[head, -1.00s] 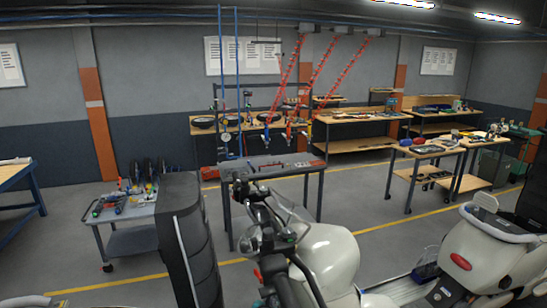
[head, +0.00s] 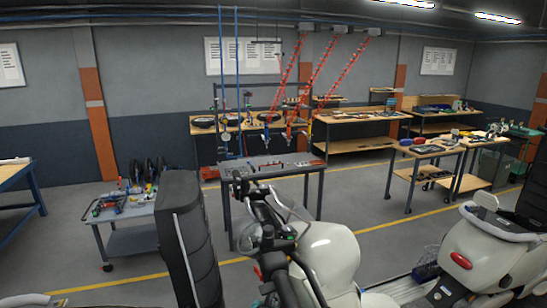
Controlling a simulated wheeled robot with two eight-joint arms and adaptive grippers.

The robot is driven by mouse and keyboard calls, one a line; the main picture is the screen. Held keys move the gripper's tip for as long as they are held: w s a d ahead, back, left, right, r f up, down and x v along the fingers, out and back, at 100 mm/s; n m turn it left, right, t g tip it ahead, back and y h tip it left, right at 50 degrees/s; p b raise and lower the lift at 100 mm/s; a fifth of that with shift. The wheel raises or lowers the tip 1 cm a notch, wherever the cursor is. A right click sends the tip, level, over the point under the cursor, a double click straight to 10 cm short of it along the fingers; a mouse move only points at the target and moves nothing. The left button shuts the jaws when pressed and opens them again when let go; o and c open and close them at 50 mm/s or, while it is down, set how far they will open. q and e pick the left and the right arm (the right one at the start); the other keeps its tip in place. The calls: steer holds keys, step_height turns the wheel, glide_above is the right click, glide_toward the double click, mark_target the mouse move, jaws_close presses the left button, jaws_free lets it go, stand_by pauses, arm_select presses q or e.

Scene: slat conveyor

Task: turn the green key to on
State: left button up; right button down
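A cream motorcycle (head: 332,250) stands close in front, and its dark handlebar and controls are at the lower middle of the head view. A tiny green spot (head: 290,235) among the controls may be the green key; it is too small to tell its position. My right gripper is hard to separate from the dark handlebar parts, and I cannot tell whether its fingers are open or touch the key. My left gripper is not in view.
A tall black case (head: 185,240) stands left of the handlebar. Another cream motorcycle (head: 490,245) stands at the right. A grey tool cart (head: 125,213) is at the left and a work table (head: 285,168) behind. Grey floor is open between them.

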steer(key=shift+a+f+b, duration=0.1)
steer(key=shift+f+b, duration=0.3)
stand_by(0.7)
steer(key=shift+w+f, duration=0.15)
steer(key=shift+f, duration=0.1)
steer(key=shift+r, duration=0.15)
steer(key=p+v, duration=0.3)
steer(key=v, duration=0.5)
steer(key=shift+r+p, duration=0.4)
steer(key=shift+r, duration=0.1)
stand_by(0.5)
